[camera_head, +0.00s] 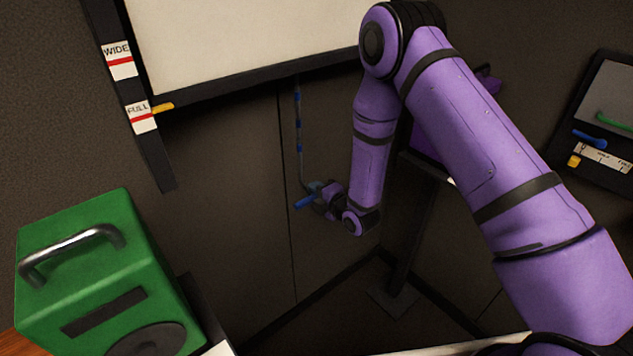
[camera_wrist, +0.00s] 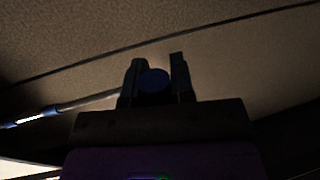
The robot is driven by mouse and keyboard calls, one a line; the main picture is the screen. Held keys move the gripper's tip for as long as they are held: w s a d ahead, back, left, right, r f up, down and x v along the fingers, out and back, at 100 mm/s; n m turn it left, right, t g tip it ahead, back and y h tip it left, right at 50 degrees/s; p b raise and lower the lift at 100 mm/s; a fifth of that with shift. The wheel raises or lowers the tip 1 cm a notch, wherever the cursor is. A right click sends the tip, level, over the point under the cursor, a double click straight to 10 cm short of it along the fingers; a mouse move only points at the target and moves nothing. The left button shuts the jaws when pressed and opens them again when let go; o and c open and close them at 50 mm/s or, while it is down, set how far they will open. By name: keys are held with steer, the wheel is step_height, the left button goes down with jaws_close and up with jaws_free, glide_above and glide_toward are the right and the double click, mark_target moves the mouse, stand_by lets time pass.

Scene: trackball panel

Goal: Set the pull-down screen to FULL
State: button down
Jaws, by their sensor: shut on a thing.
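The pull-down screen (camera_head: 240,40) is a pale sheet with a dark bottom bar (camera_head: 235,88), tilted in the head view. A dark scale strip at its left carries a WIDE label (camera_head: 117,60) and, lower, a FULL label (camera_head: 141,117), each with a red line. The bar's yellow pointer (camera_head: 163,107) is beside the FULL label, about level with its red line. A blue-banded cord (camera_head: 298,125) hangs from the bar to a blue pull handle (camera_head: 304,203). My gripper (camera_head: 315,193) is shut on this handle, whose round blue end (camera_wrist: 153,80) shows between the fingers in the wrist view.
A green box (camera_head: 95,260) with a metal handle stands at the lower left. A dark panel (camera_head: 600,120) with green, blue and yellow parts is at the right. A dark post (camera_head: 408,245) stands behind my arm. Space around the cord is clear.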

steer(key=shift+f, duration=0.3)
steer(key=c, duration=1)
jaws_free()
steer(key=v, duration=1)
steer(key=shift+s+d+r, duration=0.1)
steer(key=shift+s+d, duration=0.15)
steer(key=shift+s, duration=0.05)
